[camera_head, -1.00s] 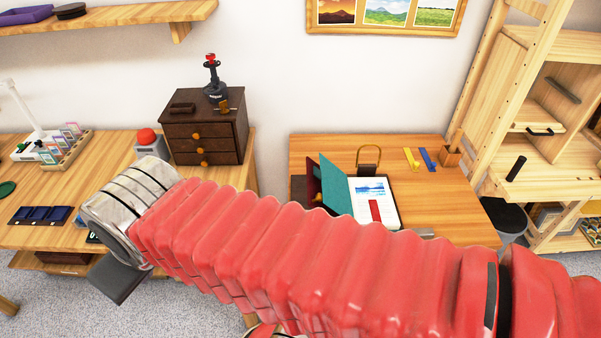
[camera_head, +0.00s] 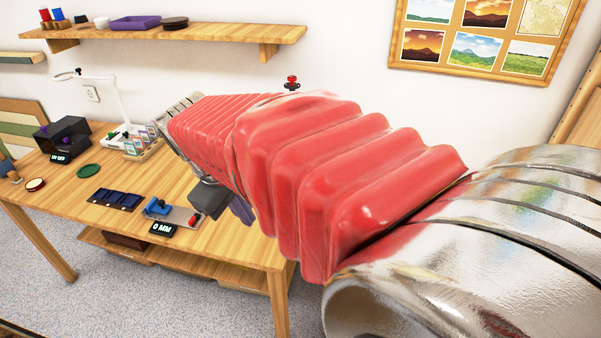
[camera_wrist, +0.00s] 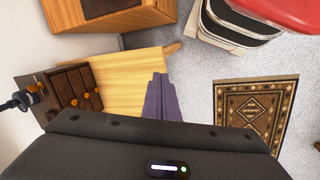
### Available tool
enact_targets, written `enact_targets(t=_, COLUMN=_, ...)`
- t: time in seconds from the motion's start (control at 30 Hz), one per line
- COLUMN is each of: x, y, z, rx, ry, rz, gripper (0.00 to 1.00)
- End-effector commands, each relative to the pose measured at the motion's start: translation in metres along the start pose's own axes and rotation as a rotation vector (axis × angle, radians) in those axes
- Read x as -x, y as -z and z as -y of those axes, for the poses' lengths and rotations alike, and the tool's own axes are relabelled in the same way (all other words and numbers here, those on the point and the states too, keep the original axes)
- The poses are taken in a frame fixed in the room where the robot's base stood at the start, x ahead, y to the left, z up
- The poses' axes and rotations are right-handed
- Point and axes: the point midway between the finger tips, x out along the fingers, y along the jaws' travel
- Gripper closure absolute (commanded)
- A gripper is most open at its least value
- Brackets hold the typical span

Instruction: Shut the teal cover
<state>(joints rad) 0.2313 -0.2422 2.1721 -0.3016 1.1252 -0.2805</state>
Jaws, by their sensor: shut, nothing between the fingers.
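The teal cover is not in either current view; my red arm and the camera's turn leave that table out of sight. My gripper (camera_head: 241,209) shows in the head view below my red arm, over the right part of the wooden workbench. In the wrist view its two purple-grey fingers (camera_wrist: 161,97) are together with nothing between them. They stand apart from everything, above floor and bench edge in that view.
The workbench (camera_head: 60,190) holds a blue tray (camera_head: 117,200), a gauge with a "0 MM" display (camera_head: 163,228) and a lamp (camera_head: 118,105). A dark drawer chest (camera_wrist: 75,90) stands left in the wrist view. A patterned rug (camera_wrist: 257,108) lies on the floor.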

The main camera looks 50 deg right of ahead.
Motion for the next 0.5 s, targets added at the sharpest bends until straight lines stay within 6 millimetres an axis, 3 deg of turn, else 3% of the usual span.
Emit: enact_targets(t=0.5, x=-0.067, y=-0.005, z=-0.11, rx=0.163, ry=-0.036, rz=0.376, gripper=1.0)
